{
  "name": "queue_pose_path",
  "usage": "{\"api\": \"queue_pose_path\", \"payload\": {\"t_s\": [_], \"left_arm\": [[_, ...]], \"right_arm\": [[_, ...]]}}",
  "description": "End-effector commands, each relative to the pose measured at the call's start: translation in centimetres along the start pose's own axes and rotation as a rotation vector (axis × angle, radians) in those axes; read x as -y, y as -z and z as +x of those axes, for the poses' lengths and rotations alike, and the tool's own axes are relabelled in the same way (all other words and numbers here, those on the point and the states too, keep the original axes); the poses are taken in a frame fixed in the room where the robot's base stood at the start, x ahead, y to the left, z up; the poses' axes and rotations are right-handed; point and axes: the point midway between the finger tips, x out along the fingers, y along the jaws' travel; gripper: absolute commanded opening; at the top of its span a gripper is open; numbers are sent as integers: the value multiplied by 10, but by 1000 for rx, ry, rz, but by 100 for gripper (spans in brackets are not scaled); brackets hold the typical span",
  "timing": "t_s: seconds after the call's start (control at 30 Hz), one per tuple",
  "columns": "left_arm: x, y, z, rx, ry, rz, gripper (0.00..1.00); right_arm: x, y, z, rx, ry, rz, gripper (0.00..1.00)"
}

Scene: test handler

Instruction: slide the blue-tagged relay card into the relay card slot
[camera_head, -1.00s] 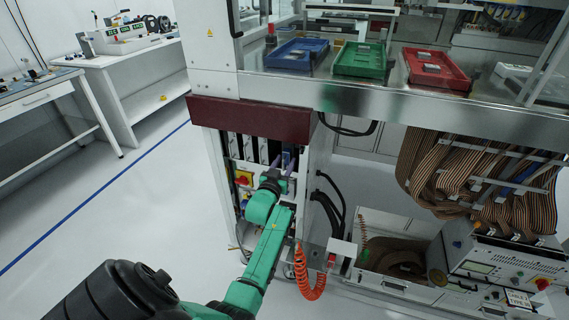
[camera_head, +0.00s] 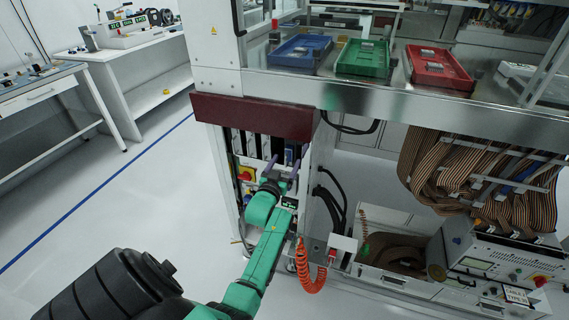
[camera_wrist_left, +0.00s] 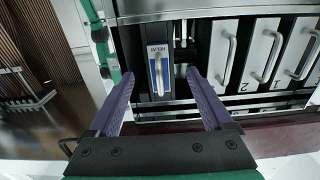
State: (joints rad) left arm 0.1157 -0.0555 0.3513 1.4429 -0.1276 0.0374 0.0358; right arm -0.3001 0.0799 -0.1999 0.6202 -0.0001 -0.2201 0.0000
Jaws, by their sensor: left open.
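The blue-tagged relay card (camera_wrist_left: 157,65) stands in the rack in the left wrist view, its pale front, blue label and metal handle facing me. In the head view it shows as a small blue patch (camera_head: 290,155) beside my gripper. The relay card slot is hidden behind the card's front, and I cannot tell how deep the card sits. My left gripper (camera_head: 282,170) is open. In the left wrist view its two purple fingers (camera_wrist_left: 160,74) are spread on either side of the card's front, apart from the handle. My right gripper is in neither view.
Several white-fronted cards with handles (camera_wrist_left: 262,52) stand beside the relay card, with a dark gap between. A maroon beam (camera_head: 252,117) runs above the rack. An orange coiled hose (camera_head: 307,270) hangs to the right. Blue (camera_head: 299,51), green (camera_head: 362,58) and red (camera_head: 438,69) trays sit above.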

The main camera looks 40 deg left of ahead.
Motion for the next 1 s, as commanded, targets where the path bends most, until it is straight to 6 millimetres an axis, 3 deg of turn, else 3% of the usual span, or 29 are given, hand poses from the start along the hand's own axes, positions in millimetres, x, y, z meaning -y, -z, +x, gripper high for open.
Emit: {"api": "queue_pose_path", "payload": {"t_s": [0.13,0.23,0.43,0.63,0.77,1.0], "left_arm": [[0,2,-8,2,0,0,84],[0,6,-24,4,0,0,84],[0,9,-82,6,0,0,84],[0,4,-131,3,0,0,84],[0,2,-145,0,0,0,84],[0,0,-146,-1,0,0,84]], "right_arm": [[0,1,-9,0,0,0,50],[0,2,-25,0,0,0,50],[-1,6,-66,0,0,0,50],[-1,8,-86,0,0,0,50],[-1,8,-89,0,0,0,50],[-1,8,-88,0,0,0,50]]}}
